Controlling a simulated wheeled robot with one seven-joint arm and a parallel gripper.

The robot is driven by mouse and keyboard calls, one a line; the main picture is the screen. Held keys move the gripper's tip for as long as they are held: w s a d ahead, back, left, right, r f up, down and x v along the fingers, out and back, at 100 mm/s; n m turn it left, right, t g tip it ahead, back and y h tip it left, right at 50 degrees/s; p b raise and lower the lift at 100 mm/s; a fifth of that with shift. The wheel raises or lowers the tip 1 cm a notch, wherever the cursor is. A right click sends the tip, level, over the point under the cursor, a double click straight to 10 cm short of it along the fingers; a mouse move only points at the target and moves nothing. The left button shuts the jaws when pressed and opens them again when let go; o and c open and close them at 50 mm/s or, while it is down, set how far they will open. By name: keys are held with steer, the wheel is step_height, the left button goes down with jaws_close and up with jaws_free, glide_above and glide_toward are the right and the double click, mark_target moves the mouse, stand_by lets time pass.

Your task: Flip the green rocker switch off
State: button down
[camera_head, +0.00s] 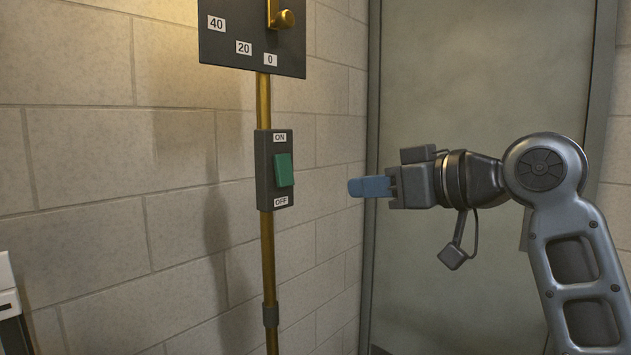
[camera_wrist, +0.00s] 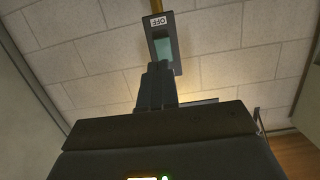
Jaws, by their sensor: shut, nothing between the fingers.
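The green rocker switch (camera_head: 284,170) sits in a dark upright box with an ON label above it and an OFF label below it. The box is fixed to a brass pole (camera_head: 268,255). My gripper (camera_head: 352,187) is shut and empty, its blue fingers pointing left toward the switch, with a gap between them in the head view. In the wrist view the shut fingers (camera_wrist: 157,76) point at the switch (camera_wrist: 163,50), hiding part of it. The OFF label (camera_wrist: 158,21) shows upside down there. I cannot tell which way the rocker is tilted.
A dark panel (camera_head: 240,40) with labels 40, 20 and 0 and a brass knob (camera_head: 286,18) is above the switch box. A block wall (camera_head: 110,170) is behind the pole. A grey door-like panel (camera_head: 470,80) is behind my arm. A white and black object (camera_head: 8,305) stands at the left edge.

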steer(key=shift+w+d+r, duration=0.1)
steer(key=shift+w+r, duration=0.1)
steer(key=shift+r, duration=0.45)
steer(key=p, duration=0.4)
glide_toward(284, 170)
steer(key=w+a+f, duration=0.4)
steer(key=shift+w+a+f, duration=0.1)
steer(key=shift+w+a, duration=0.05)
steer(key=shift+w, duration=0.1)
